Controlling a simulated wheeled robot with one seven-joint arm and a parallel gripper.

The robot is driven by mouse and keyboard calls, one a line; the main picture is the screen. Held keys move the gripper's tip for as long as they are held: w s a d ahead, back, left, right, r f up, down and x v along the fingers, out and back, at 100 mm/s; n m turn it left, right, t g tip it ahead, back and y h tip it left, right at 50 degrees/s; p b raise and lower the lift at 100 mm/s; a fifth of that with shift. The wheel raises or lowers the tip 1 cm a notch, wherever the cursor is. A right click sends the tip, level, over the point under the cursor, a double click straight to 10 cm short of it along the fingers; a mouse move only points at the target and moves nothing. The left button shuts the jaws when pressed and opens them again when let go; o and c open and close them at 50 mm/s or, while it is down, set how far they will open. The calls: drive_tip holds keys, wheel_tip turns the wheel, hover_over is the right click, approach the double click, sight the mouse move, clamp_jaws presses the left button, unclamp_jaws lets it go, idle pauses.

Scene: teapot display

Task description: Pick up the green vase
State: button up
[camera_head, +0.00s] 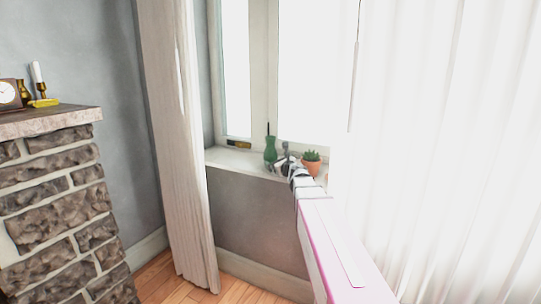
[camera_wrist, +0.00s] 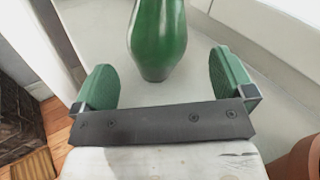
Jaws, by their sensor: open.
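The green vase (camera_head: 270,150) stands upright on the white window sill (camera_head: 228,158), with a narrow neck. In the wrist view the glossy green vase (camera_wrist: 158,40) stands just ahead, its top cut off by the frame edge. My gripper (camera_wrist: 165,75) is open, with its two green-padded fingers to the left and right of the vase's lower body and clear room on both sides. The vase appears slightly beyond the fingers, and no contact shows. In the head view my gripper (camera_head: 282,164) is small, beside the vase at its lower right.
A potted succulent (camera_head: 311,162) in a terracotta pot stands right of the vase; its pot (camera_wrist: 306,158) shows at the wrist view's lower right. The window frame is behind. A curtain (camera_head: 180,150) hangs left. A stone mantel (camera_head: 50,122) stands farther left.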

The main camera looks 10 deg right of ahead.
sight(270, 156)
drive_tip(key=shift+a+x, duration=0.2)
drive_tip(key=shift+x, duration=2.9)
drive_tip(key=shift+s, duration=0.15)
drive_tip(key=c, duration=1.2)
drive_tip(key=shift+r, duration=0.1)
